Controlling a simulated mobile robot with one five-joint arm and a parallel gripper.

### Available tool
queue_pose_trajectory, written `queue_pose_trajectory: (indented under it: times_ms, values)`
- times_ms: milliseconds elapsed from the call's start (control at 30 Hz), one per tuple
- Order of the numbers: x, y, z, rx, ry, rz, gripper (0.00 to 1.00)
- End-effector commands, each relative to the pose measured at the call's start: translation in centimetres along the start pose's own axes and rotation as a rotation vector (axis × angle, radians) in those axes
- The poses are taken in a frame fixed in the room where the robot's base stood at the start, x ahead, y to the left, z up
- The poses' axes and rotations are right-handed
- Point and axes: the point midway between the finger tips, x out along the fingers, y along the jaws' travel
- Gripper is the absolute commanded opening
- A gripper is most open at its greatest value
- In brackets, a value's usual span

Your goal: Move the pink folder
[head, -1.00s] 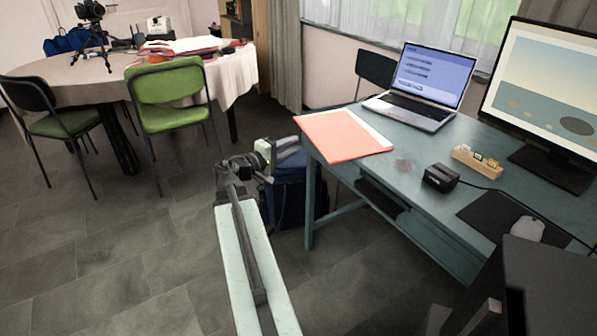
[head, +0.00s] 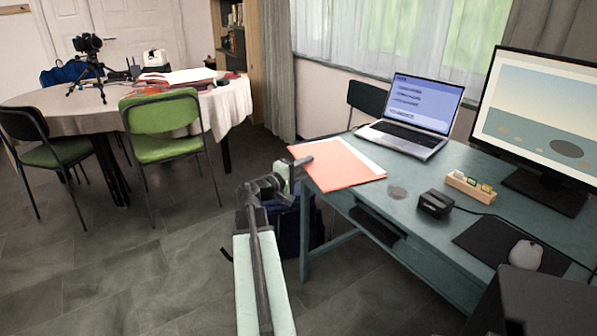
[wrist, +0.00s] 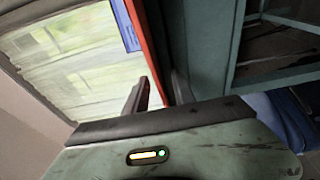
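The pink folder (head: 345,165) lies flat on the teal desk (head: 402,212), at its near left corner, with a white strip along its far edge. My gripper (head: 303,164) is at the folder's left edge, level with the desk top. In the wrist view the folder shows edge-on as a thin red strip (wrist: 146,48). It runs down between the two dark fingers of my gripper (wrist: 158,92). A gap shows between the fingers, so the gripper looks open around the edge. Whether either finger touches the folder cannot be told.
A laptop (head: 407,120), monitor (head: 540,115), black box (head: 434,204), wooden holder (head: 470,187) and mouse (head: 526,254) stand on the desk. A dark blue bag (head: 285,225) is below my gripper. A green chair (head: 165,128) and round table (head: 60,98) stand left; floor between is clear.

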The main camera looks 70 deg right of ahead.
Motion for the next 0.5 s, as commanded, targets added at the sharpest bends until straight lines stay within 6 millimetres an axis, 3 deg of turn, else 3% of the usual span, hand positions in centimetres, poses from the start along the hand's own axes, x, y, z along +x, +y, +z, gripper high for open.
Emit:
queue_pose_trajectory:
  times_ms: [367, 500]
  values:
    - [0.81, -0.01, 0.03, 0.0, 0.0, 0.0, 0.31]
    - [0.82, -0.01, 0.05, 0.0, 0.0, 0.0, 0.0]
